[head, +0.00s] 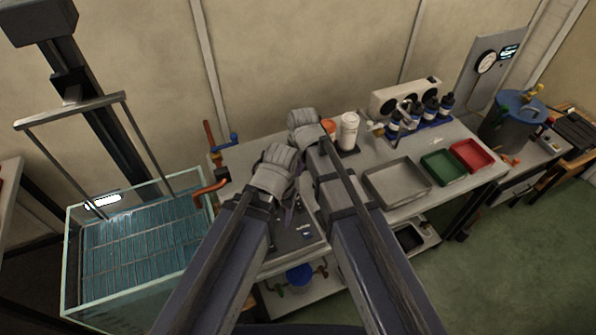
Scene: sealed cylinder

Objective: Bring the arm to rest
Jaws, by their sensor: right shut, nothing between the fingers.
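My two arms reach up from the bottom edge, over the workbench (465,190). My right gripper (304,122) is at the end of the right arm, by the bench's back edge. It is shut and empty, left of a white bottle (348,130). My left gripper (277,165) is lower and to the left, above the dark plate (300,236) on the bench. Its fingers are not clear enough to tell open from shut. My arms hide part of the bench.
A grey tray (397,181), a green tray (443,167) and a red tray (473,154) sit on the bench. Dark bottles (430,108) stand behind. A blue-topped drum (517,112) is at right. A glass-walled tank (138,245) with a metal frame is at left. Green floor (530,260) is clear at right.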

